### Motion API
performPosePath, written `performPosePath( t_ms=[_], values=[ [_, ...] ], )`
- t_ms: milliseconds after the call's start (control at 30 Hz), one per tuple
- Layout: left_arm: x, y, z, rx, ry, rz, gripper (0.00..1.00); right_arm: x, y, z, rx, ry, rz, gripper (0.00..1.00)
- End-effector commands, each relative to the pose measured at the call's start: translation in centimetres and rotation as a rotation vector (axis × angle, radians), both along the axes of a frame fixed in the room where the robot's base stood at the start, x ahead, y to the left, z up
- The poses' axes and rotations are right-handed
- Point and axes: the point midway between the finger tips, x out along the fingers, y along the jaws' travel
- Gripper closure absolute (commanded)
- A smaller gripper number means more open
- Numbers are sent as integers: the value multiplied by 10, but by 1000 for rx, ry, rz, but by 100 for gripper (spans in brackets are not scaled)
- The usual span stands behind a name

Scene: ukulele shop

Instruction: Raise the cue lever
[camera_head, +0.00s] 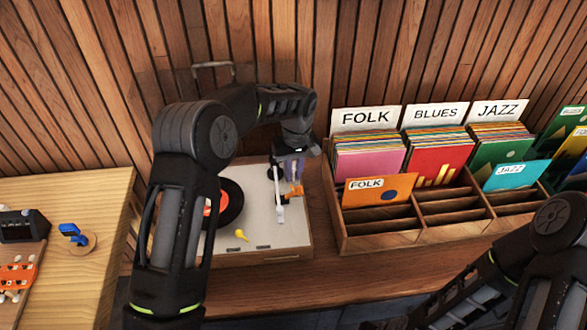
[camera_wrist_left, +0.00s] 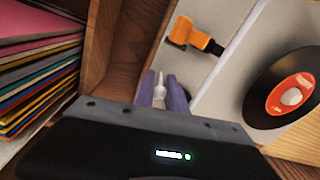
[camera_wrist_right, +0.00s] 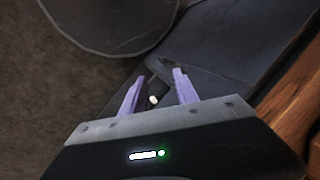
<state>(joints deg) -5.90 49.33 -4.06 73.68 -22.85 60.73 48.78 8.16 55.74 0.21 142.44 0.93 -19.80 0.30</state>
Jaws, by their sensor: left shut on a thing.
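The turntable (camera_head: 262,228) stands on the wooden counter, with a dark record (camera_head: 230,200) and a pale tonearm (camera_head: 278,190). My left gripper (camera_head: 296,165) reaches down at its back right corner. In the left wrist view, its purple fingers (camera_wrist_left: 163,92) are shut on a small pale upright piece, which looks like the cue lever (camera_wrist_left: 159,80). The fingers hide most of it. An orange part with a black base (camera_wrist_left: 196,37) lies just beyond the fingers, beside the tonearm. My right gripper (camera_wrist_right: 155,88) is open and empty above the dark floor area.
A wooden record crate (camera_head: 345,240) with folk, blues and jazz sleeves stands close to the turntable's right. A yellow piece (camera_head: 241,235) is on the turntable's front. A lighter wooden table (camera_head: 95,200) at left holds a blue object (camera_head: 72,233). A slatted wall closes the back.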

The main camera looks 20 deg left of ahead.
Motion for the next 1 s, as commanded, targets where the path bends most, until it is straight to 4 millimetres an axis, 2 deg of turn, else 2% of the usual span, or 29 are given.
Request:
performPosePath(
  t_ms=[167,200,433,767,867,1000],
  values=[
    [1,0,1,1,-5,1,100,0,0,-1,0,0,0,64],
    [1,0,1,1,-5,1,83,0,0,-1,0,-1,0,64],
    [1,0,1,2,-5,1,64,0,0,0,0,-1,0,64],
    [1,0,3,1,-5,1,64,0,0,-2,1,-1,0,64],
    [1,0,10,2,-6,1,64,0,0,-5,1,-2,0,64],
    [2,-2,30,0,-9,1,64,1,1,-11,2,-5,0,64]
  ],
)
